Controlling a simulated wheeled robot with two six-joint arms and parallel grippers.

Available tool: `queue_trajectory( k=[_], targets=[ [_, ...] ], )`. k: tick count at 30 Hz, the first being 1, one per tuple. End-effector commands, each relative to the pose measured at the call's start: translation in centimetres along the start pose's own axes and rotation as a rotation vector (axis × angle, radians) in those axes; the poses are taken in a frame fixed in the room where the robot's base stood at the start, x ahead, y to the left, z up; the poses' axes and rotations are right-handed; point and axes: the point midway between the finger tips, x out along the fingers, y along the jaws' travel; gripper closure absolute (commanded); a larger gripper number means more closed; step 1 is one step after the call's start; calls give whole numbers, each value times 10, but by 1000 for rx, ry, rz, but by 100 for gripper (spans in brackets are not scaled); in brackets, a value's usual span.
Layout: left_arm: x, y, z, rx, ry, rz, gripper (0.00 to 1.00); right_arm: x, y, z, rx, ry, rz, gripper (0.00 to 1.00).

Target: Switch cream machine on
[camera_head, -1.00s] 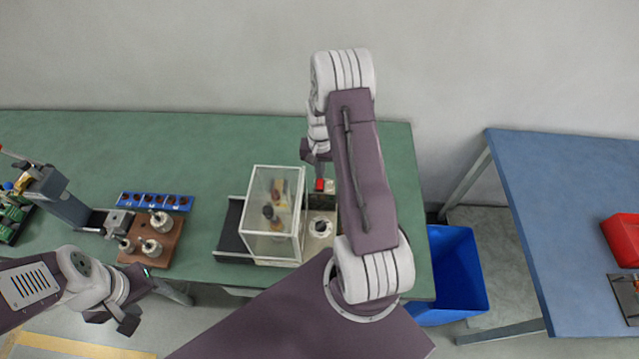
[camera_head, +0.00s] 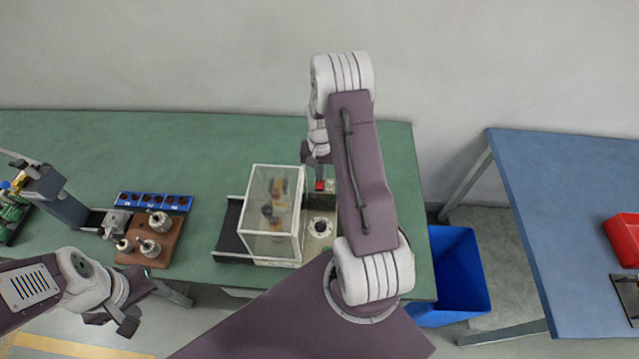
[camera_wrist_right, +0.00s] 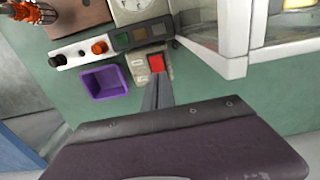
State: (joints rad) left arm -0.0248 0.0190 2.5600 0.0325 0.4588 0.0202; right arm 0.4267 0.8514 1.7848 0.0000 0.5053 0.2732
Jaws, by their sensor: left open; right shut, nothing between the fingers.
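The cream machine (camera_head: 322,226) stands on the green table, right of a clear case, partly hidden by my right arm. Its red switch (camera_head: 319,186) shows at the back; in the right wrist view the red switch (camera_wrist_right: 157,63) sits on a small cream plate (camera_wrist_right: 140,72). My right gripper (camera_head: 318,168) points down at the switch. In the right wrist view the shut, empty fingers (camera_wrist_right: 157,88) end at the switch's near edge; whether they touch it I cannot tell. My left gripper (camera_head: 112,321) is open and empty, low at the front left.
The clear case (camera_head: 272,215) with a white frame stands close to the switch. In the right wrist view a purple bin (camera_wrist_right: 104,82) and a white control strip (camera_wrist_right: 82,51) lie left of it. A blue crate (camera_head: 456,275) stands on the floor between the tables.

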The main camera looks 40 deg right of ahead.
Motion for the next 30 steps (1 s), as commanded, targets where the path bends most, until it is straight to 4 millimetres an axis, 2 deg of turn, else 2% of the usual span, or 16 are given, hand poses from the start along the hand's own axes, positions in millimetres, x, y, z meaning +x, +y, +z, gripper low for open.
queue_trajectory(
  k=[8, 12, 30],
  targets=[
    [4, 0, 0, 0, 0, 0, 45, 5, 0, 0, 0, -1, 0, 100],
    [0, 0, 0, 0, 0, 0, 45, 1, 0, 0, 0, -1, 0, 100],
    [-49, 1, -5, 0, 0, 0, 45, -58, 0, 0, 0, 1, 0, 100]
  ],
)
